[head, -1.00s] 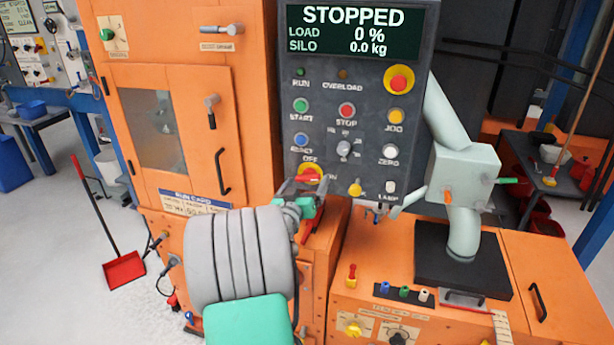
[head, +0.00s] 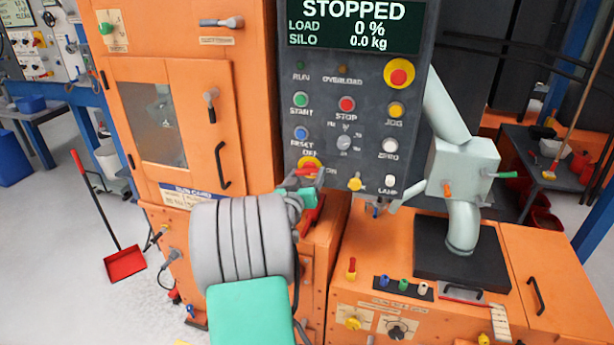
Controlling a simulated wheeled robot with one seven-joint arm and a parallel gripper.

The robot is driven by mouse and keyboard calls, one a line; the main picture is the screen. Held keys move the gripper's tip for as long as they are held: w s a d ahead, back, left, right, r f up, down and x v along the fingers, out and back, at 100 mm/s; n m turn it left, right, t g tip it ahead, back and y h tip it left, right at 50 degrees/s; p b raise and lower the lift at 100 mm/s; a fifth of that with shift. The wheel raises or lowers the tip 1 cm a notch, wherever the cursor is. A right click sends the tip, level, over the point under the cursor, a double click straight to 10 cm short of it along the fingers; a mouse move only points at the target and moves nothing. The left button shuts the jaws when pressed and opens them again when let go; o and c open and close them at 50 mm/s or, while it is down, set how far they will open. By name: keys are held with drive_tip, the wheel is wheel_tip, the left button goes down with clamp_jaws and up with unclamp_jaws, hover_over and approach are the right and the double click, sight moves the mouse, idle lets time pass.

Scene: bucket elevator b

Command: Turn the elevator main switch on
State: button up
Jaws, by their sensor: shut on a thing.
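The main switch (head: 309,162) is a red handle on a yellow disc at the lower left of the dark control panel (head: 364,120). "OFF" is printed above it and what looks like "ON" to its right. My gripper (head: 305,180) is at the switch, shut on its red handle. The fingers and wrist partly hide the handle, so I cannot tell its exact angle. The panel's display (head: 353,28) reads STOPPED, LOAD 0 %, SILO 0.0 kg.
An orange cabinet (head: 197,90) with handles stands left. A pale grey machine (head: 463,165) stands right on an orange base. Open floor lies left, with a red dustpan (head: 124,264).

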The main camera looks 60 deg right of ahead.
drive_tip(key=shift+c, duration=1.2)
drive_tip(key=f+m+b, duration=0.1)
drive_tip(key=b, duration=0.2)
drive_tip(key=shift+b, duration=0.4)
drive_tip(key=shift+m+b, duration=0.6)
drive_tip(key=shift+b, duration=0.15)
drive_tip(key=shift+r+m+b, duration=0.3)
drive_tip(key=shift+m+b, duration=0.1)
drive_tip(key=shift+b, duration=0.1)
drive_tip(key=shift+w+r, duration=0.1)
drive_tip(key=shift+r, duration=0.05)
drive_tip(key=o, duration=1.4)
drive_tip(key=shift+c, duration=0.2)
drive_tip(key=shift+a, duration=0.15)
